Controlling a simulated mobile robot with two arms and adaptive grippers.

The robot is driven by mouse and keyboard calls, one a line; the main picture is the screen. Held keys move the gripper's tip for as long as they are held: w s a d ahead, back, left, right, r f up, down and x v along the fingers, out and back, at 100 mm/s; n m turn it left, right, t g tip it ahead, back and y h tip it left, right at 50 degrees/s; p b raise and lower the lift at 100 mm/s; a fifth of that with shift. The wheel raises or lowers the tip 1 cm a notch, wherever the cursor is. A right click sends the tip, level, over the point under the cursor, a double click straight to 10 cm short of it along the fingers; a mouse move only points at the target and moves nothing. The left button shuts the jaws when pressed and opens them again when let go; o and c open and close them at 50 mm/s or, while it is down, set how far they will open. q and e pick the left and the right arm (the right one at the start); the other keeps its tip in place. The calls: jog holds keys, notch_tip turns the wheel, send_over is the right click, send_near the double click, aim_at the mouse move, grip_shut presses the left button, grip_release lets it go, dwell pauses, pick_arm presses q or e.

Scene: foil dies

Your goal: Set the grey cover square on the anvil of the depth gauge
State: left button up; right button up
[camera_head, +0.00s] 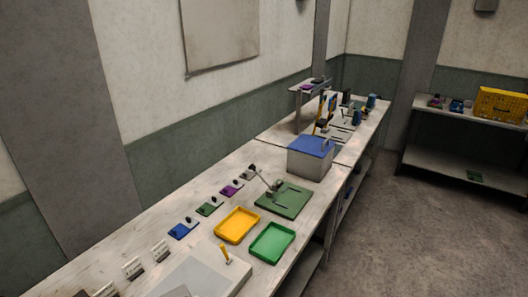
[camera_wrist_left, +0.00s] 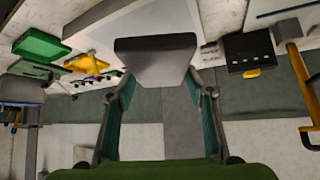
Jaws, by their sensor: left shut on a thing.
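In the left wrist view a dark grey, flat-faced block, which looks like the grey cover (camera_wrist_left: 155,62), sits between the fingertips of my left gripper (camera_wrist_left: 160,88). The gripper is shut on it, with one finger at each side. The cover's underside and far faces are hidden. In the head view neither gripper shows. I cannot tell for sure which thing is the depth gauge, and I cannot make out its anvil. A small grey stand with an arm (camera_head: 271,186) is on a green mat (camera_head: 285,203) on the bench. My right gripper is in neither view.
On the bench stand a yellow tray (camera_head: 237,239), a green tray (camera_head: 289,243) and a blue-topped box (camera_head: 312,160). Several small coloured pads line the wall side. A black box (camera_wrist_left: 247,48) and a yellow frame (camera_wrist_left: 301,90) show in the left wrist view.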

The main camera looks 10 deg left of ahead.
pick_arm(q)
jog(key=shift+w+d, duration=0.1)
jog(key=shift+w, duration=0.35)
jog(key=w+d+r+m+t+h+b, duration=0.1)
jog(key=w+d+r+m+h+b, duration=0.1)
jog(key=w+b, duration=0.3)
jog(key=w+d+m, duration=0.1)
jog(key=w, duration=0.1)
jog(key=shift+w+r+m+t, duration=0.3)
jog(key=shift+w+r+t, duration=0.05)
jog(key=shift+r+t, duration=0.05)
jog(key=w+d+r+m+h+b, duration=0.2)
jog(key=d+r+m+h+b, duration=0.1)
jog(key=r+b, duration=0.5)
jog(key=shift+w+m+t+h+b, duration=0.25)
jog(key=shift+m+t+h+b, duration=0.35)
jog(key=shift+m, duration=0.6)
